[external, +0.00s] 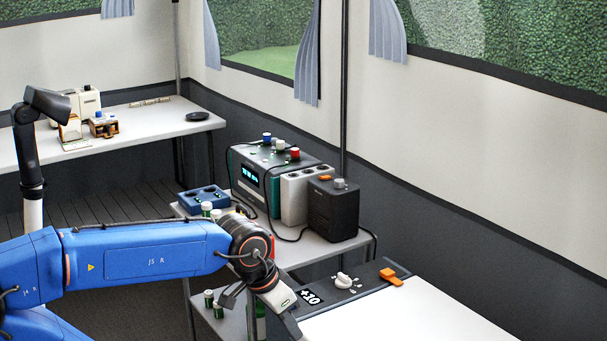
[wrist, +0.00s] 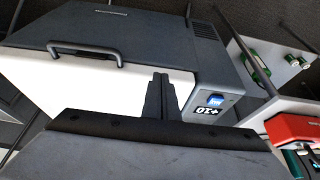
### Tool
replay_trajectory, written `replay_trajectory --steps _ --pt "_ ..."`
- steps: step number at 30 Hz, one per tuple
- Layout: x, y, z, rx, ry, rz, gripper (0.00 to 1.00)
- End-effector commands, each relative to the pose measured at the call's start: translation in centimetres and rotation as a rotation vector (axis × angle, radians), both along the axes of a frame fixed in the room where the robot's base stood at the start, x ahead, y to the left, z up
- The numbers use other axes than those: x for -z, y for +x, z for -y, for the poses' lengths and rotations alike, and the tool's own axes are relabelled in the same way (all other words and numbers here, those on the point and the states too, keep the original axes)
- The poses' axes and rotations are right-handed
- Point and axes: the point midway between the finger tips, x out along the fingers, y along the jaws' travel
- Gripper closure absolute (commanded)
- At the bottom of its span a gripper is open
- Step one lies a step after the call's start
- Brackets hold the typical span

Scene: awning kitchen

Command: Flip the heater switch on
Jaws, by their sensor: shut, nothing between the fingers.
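No part in view is labelled as a heater. A white-topped unit (external: 410,318) at lower right has a dark panel with a white knob (external: 343,281), an orange lever (external: 391,277) and a "+30" display (external: 309,297). The display (wrist: 208,110) shows upside down in the wrist view. My gripper (external: 291,328) is shut and empty, left of the panel; its fingers (wrist: 160,95) show before the unit's pale face. Whether they touch it is unclear.
A green-and-grey device (external: 268,170), a pale power block (external: 300,195) and a blue box (external: 203,197) crowd the side table. Cables run between them. Green cans (external: 213,305) stand on its lower shelf. A handle (wrist: 85,52) juts from the unit.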

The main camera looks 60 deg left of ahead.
Motion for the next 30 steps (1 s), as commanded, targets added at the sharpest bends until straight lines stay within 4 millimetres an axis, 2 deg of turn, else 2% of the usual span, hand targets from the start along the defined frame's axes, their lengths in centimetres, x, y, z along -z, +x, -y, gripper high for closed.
replay_trajectory --steps 8,14,23,30 --pt "-5.8 6.0 -2.4 -0.015 -0.02 0.009 1.0" --pt "-9.9 10.8 -5.3 -0.019 -0.033 0.025 1.0" --pt "-15.4 17.6 -11.6 -0.02 -0.046 0.063 1.0" --pt "-19.1 22.4 -18.3 -0.019 -0.048 0.103 1.0"
